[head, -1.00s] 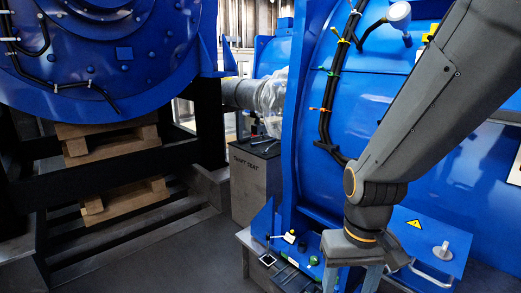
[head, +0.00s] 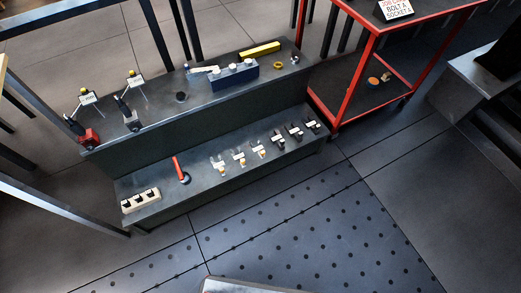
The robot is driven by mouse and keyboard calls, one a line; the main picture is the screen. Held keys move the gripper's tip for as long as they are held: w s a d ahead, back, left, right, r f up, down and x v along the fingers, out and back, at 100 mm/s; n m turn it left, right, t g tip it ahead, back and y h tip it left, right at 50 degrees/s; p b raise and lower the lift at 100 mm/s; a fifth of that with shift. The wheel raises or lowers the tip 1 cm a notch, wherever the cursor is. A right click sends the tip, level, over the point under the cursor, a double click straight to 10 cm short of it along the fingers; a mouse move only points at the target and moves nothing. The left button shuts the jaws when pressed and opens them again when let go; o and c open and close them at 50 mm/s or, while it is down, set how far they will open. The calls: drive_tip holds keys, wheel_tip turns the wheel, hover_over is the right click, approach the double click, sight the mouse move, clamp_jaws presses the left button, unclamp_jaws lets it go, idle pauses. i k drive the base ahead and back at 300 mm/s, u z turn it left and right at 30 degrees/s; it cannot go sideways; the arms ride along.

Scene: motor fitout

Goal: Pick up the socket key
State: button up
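I cannot tell for sure which thing is the socket key. A red-handled tool (head: 179,168) with a dark round end is on the lower step of the dark two-step bench (head: 150,207), left of its middle. A yellow bar (head: 260,50) lies at the back right of the upper step. My gripper is not in view in the head view now.
Several small labelled fittings stand on the lower step, right of the red-handled tool. A pale block with dark holes (head: 141,201) is at the left end. A blue holder (head: 234,76) sits on the upper step. A red-framed cart (head: 367,60) stands right. Floor in front is clear.

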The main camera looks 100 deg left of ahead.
sight(185, 178)
drive_tip(key=u, duration=4.15)
